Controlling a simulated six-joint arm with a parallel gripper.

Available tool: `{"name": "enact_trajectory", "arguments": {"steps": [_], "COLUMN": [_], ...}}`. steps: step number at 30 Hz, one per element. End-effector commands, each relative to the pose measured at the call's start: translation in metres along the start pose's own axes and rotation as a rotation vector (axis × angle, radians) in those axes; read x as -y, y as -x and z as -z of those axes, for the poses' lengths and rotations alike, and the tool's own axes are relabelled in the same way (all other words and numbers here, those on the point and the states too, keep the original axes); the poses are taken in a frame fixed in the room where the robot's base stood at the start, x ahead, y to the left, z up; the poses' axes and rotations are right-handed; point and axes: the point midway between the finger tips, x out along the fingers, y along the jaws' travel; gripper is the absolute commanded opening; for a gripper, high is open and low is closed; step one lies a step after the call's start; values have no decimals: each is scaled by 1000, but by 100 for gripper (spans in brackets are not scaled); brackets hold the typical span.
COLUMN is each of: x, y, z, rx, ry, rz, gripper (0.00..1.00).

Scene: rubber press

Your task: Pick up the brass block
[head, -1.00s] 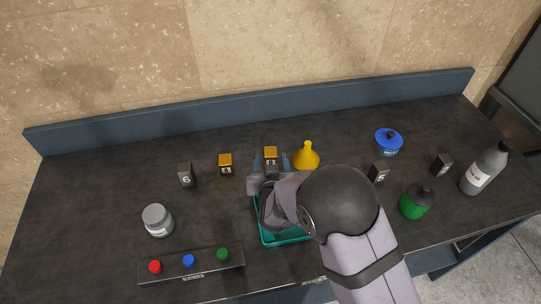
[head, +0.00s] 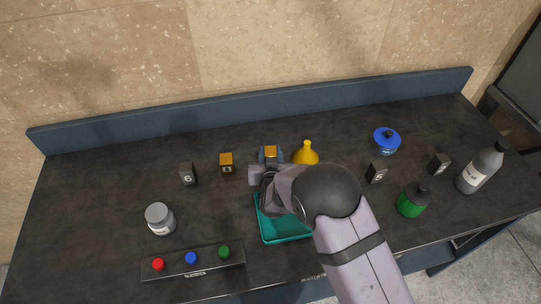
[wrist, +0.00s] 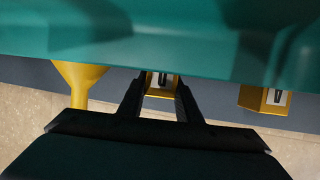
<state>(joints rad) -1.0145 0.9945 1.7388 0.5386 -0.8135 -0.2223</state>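Two brass-coloured cubes with dark number labels stand toward the back of the bench. One brass block (head: 270,152) is between the fingers of my gripper (head: 271,156). In the wrist view, this block (wrist: 160,84) sits between the dark fingertips of my gripper (wrist: 160,92), which close in on both its sides. The other brass cube (head: 226,163) stands apart to the left and also shows in the wrist view (wrist: 265,98). I cannot tell whether the held block is clear of the bench.
A teal tray (head: 263,225) lies under my wrist. A yellow funnel (head: 307,153) stands close right of the held block. Dark number cubes (head: 188,174), a grey jar (head: 160,219), a button panel (head: 207,268), a blue-lidded jar (head: 387,141), a green bottle (head: 411,202) and a grey bottle (head: 482,170) stand farther off.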

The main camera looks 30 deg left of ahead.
Motion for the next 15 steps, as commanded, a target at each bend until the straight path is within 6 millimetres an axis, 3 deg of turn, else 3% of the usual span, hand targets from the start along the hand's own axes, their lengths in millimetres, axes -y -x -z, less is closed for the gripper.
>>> {"name": "enact_trajectory", "arguments": {"steps": [15], "x": [0], "y": [3], "z": [10], "rx": [-6], "ry": [-2], "rz": [0], "gripper": [0]}}
